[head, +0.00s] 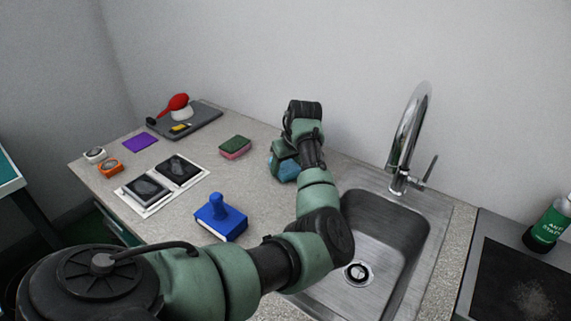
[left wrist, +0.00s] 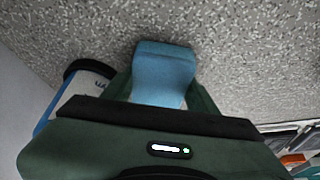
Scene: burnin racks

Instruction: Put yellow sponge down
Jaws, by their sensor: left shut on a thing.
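My left gripper (head: 284,156) is over the counter beside the sink. In the left wrist view its fingers (left wrist: 162,90) are shut on a light blue block-like thing (left wrist: 164,68), close above or on the speckled counter; I cannot tell whether it touches. The held thing looks blue, not yellow. A small yellow and dark thing (head: 180,128) lies on the grey board (head: 205,119) at the back left; I cannot tell whether it is a sponge. A green and pink sponge (head: 235,148) lies on the counter left of my gripper. My right gripper is out of view.
A blue stamp-like block (head: 221,219), a white tray with two dark pads (head: 153,211), a purple cloth (head: 140,142) and an orange roll (head: 110,167) stand leftward. The sink (head: 405,235) and faucet (head: 408,135) are right. A white-blue container (left wrist: 82,88) stands beside my gripper.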

